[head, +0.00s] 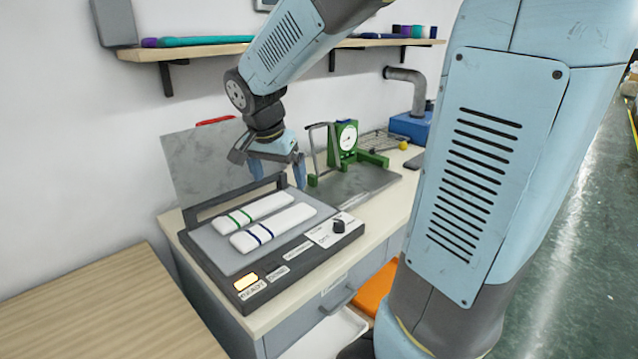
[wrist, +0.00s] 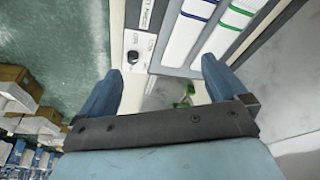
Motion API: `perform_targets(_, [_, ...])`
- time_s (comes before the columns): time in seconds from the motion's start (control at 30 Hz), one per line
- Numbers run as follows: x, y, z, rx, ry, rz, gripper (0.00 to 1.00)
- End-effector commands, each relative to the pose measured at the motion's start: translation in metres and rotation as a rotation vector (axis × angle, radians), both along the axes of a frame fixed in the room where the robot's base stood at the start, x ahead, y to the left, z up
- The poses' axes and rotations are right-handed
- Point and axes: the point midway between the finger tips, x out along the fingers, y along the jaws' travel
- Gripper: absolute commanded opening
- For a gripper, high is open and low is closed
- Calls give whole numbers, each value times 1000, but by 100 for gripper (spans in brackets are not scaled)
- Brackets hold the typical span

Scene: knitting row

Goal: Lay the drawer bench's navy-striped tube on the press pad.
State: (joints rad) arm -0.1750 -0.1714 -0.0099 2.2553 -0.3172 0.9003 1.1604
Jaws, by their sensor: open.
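The navy-striped tube (head: 289,220), white and flat with navy bands near one end, lies on the grey press pad (head: 231,262). A green-striped white tube (head: 266,206) lies beside it on the pad, on the wall side. My gripper (head: 279,174) is open and empty, raised by the press's back right end, apart from both tubes. In the wrist view my gripper's fingers (wrist: 160,82) are spread with nothing between them. The navy-striped tube (wrist: 192,28) and the green-striped tube (wrist: 232,22) show beyond them. The press's dark lid (head: 235,196) stands raised.
The drawer bench (head: 342,291) carries the press, with a control knob (head: 338,226) at its right. Behind stand a green dial gauge (head: 345,145) and a metal plate (head: 365,182). A wall shelf (head: 200,50) hangs above. A wooden table (head: 110,310) is at front left.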

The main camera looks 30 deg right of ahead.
Motion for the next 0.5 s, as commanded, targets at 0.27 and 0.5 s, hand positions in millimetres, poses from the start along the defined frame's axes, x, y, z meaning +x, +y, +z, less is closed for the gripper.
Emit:
perform_targets(0.27, [-69, -12, 35, 13, -45, 296, 99])
perform_targets(0.5, [-125, -14, 50, -19, -106, 559, 99])
